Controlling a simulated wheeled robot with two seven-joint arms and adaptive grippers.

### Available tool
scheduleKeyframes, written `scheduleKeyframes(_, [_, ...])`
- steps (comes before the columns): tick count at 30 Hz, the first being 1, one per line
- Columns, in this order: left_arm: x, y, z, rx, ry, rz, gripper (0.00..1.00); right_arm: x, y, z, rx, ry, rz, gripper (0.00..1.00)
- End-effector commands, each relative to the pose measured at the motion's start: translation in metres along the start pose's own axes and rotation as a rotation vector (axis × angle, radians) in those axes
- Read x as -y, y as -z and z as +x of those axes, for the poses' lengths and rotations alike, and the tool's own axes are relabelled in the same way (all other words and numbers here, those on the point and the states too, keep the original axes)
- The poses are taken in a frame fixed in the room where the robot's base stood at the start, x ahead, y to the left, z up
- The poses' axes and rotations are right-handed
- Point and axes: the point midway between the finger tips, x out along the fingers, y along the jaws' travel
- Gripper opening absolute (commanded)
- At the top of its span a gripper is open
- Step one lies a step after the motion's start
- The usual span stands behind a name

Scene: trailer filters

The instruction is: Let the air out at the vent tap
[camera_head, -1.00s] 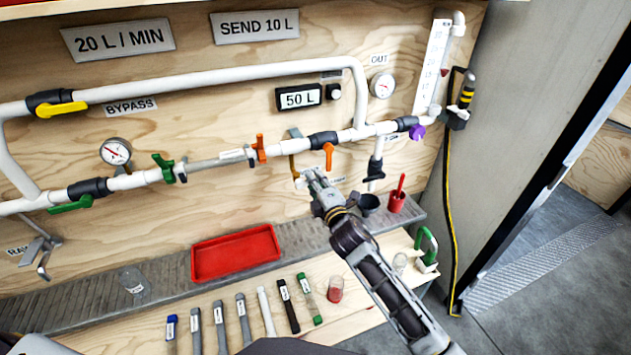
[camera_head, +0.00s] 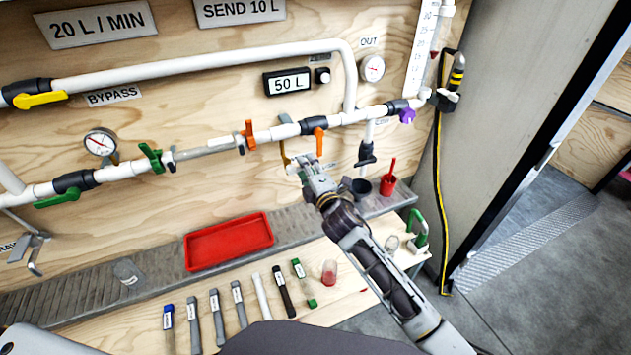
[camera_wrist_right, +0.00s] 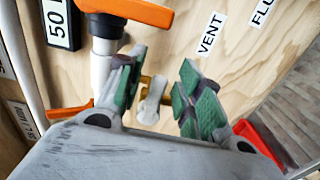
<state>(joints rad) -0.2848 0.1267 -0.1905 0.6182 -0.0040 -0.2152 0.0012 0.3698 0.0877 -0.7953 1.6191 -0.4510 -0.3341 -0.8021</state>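The vent tap (camera_head: 285,151) is a small brass-coloured fitting hanging below the white pipe. In the right wrist view a brass fitting with a pale grey lever (camera_wrist_right: 152,101) shows beside the VENT label (camera_wrist_right: 211,33). My right gripper (camera_head: 303,166) is at this tap, below the pipe. In the wrist view its green-padded fingers (camera_wrist_right: 163,70) are apart, one on each side of the lever, with bare space visible between. Whether either pad touches it cannot be told. In the head view the gripper hides part of the tap. My left gripper is not in view.
An orange valve handle (camera_head: 319,141) is close above the gripper, and another orange handle (camera_head: 249,135) is left of the tap. A dark cup (camera_head: 361,187) and red cup (camera_head: 388,184) stand just right. A red tray (camera_head: 229,242) lies on the ledge.

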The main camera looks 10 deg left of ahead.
Motion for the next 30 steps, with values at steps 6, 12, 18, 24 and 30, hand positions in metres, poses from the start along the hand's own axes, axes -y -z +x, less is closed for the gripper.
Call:
scheduleKeyframes(6, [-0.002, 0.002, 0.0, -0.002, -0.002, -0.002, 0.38, 0.001, 0.0, -0.011, 0.0, 0.0, 0.0, 0.36])
scheduleKeyframes(12, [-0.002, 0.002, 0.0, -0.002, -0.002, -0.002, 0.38, 0.001, 0.0, -0.029, 0.0, 0.001, 0.0, 0.36])
scheduleKeyframes(18, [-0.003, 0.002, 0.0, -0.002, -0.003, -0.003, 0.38, 0.001, 0.0, -0.049, 0.0, 0.001, 0.0, 0.36])
scheduleKeyframes(24, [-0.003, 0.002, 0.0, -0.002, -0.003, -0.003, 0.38, 0.002, 0.0, -0.07, 0.001, 0.003, 0.0, 0.36])
scheduleKeyframes(30, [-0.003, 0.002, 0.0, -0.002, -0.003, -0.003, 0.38, 0.001, 0.0, -0.091, 0.0, 0.002, 0.0, 0.36])
